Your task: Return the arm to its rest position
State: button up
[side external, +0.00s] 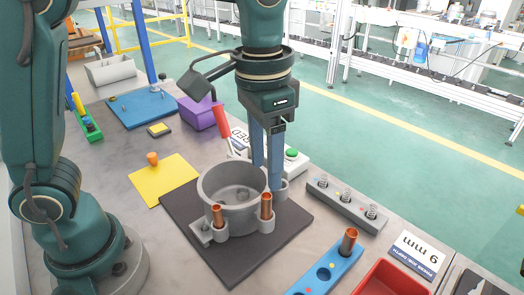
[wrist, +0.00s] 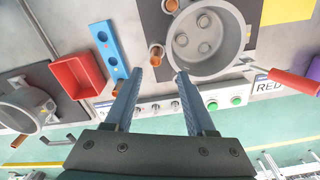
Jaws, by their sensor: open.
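My gripper (side external: 267,180) points down over the right side of a grey compressor housing (side external: 212,185), with its two blue-grey fingers apart. In the wrist view my gripper (wrist: 168,69) is open with nothing between the fingertips. The housing (wrist: 222,66) shows there just beyond them. Copper tubes (side external: 266,206) stand upright on the housing's front lugs, another one (side external: 216,214) at the left. I cannot tell whether a fingertip touches the housing or its right lug.
The housing sits on a dark mat (side external: 245,262). A blue block (side external: 322,276) holding a copper tube, a red tray (side external: 388,281) and a spring rack (side external: 325,194) lie right. A red-handled torch (side external: 222,120), a purple box (side external: 197,113) and a yellow sheet (side external: 160,183) are behind and left.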

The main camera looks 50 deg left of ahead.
jog(key=s+a+n+t, duration=0.3)
jog(key=s+a+t, duration=0.2)
jog(key=s+a, duration=0.3)
jog(key=shift+s+a, duration=0.4)
jog(key=shift+s, duration=0.5)
jog(key=o, duration=0.5)
jog(key=shift+f, duration=0.4)
jog(key=shift+o, duration=1.1)
jog(key=w+d+r+m+h, duration=0.2)
jog(key=w+d+r+m, duration=0.85)
jog(key=m, duration=0.65)
jog(key=w+d+f+m+g, duration=0.1)
jog(key=d+f, duration=0.6)
jog(key=f, duration=0.3)
jog(key=shift+w+d, duration=0.2)
jog(key=shift+w, duration=0.15)
